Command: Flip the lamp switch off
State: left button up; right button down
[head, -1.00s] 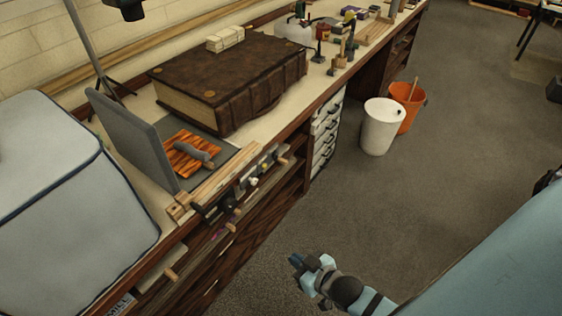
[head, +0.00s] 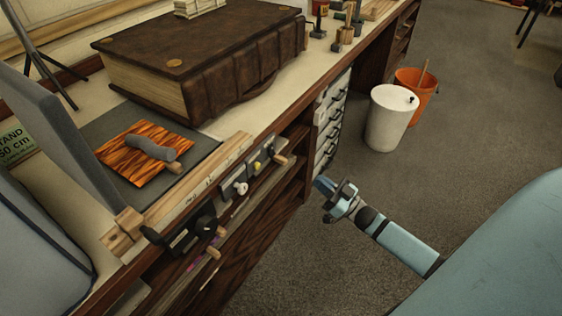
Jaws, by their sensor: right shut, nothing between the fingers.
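A row of small control panels is fixed along the bench's front edge. One is a black panel (head: 190,232) with a dark knob or lever. Beside it is a grey panel with a white knob (head: 240,188), then one with a small yellow part (head: 257,166). I cannot tell which of these is the lamp switch, or its position. A dark stand pole (head: 33,48) rises at the top left; its top is out of view. My right gripper (head: 320,185) is shut and empty, in the air to the right of the panels and apart from them. My left gripper is not in view.
On the bench (head: 222,122) lie a big brown book (head: 205,55) and an orange patterned sheet (head: 125,160) with a grey roller (head: 152,148). Wooden pegs stick out from the front. A white bin (head: 390,120) and orange bucket (head: 420,88) stand on the open floor.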

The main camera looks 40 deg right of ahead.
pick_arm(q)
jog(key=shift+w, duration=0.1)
pick_arm(e)
jog(key=shift+w+d, duration=0.15)
jog(key=shift+d, duration=0.05)
jog(key=b, duration=0.2)
send_near(274, 152)
jog(key=w+a+r, duration=0.1)
jog(key=w+r, duration=0.2)
jog(key=shift+w+a+f, duration=0.15)
jog(key=shift+w+a, duration=0.15)
jog(key=shift+w, duration=0.4)
jog(key=shift+w+a+f, duration=0.2)
jog(key=shift+w+a, duration=0.05)
jog(key=shift+w, duration=0.4)
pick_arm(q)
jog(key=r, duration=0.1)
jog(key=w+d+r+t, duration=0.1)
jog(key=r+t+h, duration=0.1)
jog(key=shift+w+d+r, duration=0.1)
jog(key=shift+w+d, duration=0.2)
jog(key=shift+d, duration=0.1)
